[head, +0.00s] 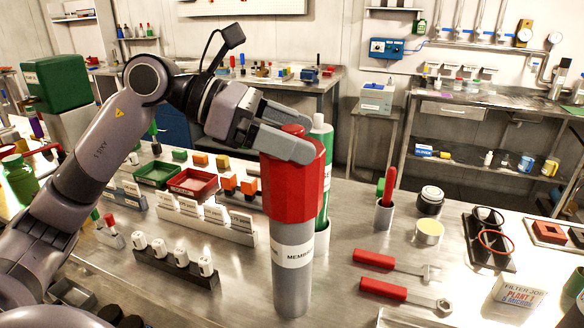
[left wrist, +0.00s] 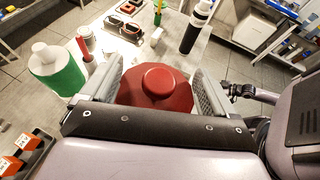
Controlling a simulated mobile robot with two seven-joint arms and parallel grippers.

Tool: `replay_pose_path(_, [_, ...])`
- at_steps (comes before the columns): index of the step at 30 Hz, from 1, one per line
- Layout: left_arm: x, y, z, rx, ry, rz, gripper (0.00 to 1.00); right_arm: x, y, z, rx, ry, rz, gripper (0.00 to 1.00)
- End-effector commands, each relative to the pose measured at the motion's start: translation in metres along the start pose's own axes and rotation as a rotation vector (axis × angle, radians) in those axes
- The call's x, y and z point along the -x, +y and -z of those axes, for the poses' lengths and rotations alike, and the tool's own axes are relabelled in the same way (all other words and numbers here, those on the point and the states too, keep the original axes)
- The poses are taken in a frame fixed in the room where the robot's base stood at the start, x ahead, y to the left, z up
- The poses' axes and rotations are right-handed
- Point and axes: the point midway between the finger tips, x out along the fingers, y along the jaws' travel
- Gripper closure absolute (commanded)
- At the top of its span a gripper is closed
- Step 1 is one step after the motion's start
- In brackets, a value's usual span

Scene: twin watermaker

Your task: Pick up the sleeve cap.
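The sleeve cap (head: 293,185) is a red faceted cap with a round knob on top. It sits on an upright grey sleeve (head: 292,270) with a "MEMBRANE" label. My left gripper (head: 307,136) is at the top of the cap, with one finger on each side of the knob; the near finger hides part of the cap's upper edge. In the left wrist view the cap (left wrist: 154,92) lies between the two widely spaced fingers. They look open, though contact is hard to judge.
A green cylinder (head: 323,180) stands close behind the cap and sleeve. Two red-handled tools (head: 384,289) lie to the right, near a cup with a red-handled item (head: 385,214). A white-labelled rack (head: 205,220) and a dark rack (head: 172,270) are to the left.

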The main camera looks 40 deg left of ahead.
Motion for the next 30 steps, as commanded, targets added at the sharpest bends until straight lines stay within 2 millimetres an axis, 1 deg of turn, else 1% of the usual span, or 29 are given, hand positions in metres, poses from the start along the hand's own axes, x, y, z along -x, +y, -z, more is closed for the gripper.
replay_pose_path(1, [0.0,0.0,0.001,0.001,0.003,0.001,0.39,0.0,0.0,0.0,0.0,0.001,0.0,0.57])
replay_pose_path(2, [0.0,0.0,0.001,0.002,0.003,0.001,0.49,0.0,0.0,0.001,0.0,0.001,0.0,0.57])
replay_pose_path(3, [0.0,0.0,0.001,0.002,0.004,0.001,0.62,0.0,0.0,0.001,0.0,0.001,0.0,0.57])
replay_pose_path(5, [-0.001,0.0,0.002,0.002,0.006,0.001,0.81,0.0,0.0,0.001,0.0,0.002,0.0,0.57])
replay_pose_path(6, [-0.001,0.0,0.002,0.002,0.007,0.002,0.94,0.0,0.0,0.001,0.0,0.002,0.0,0.57])
replay_pose_path(7, [-0.001,0.0,0.002,0.003,0.008,0.002,1.0,0.0,0.0,0.001,0.0,0.002,0.0,0.57])
replay_pose_path(20, [-0.001,0.0,0.003,0.005,0.015,0.005,1.0,0.0,0.0,0.001,0.0,0.002,0.0,0.57])
replay_pose_path(26, [0.004,0.0,-0.01,0.003,0.011,0.004,1.0,0.002,0.0,0.003,0.001,0.002,0.0,0.57])
replay_pose_path(30, [0.011,0.0,-0.025,0.001,0.006,0.001,1.0,0.004,0.0,0.006,0.001,0.002,0.0,0.57])
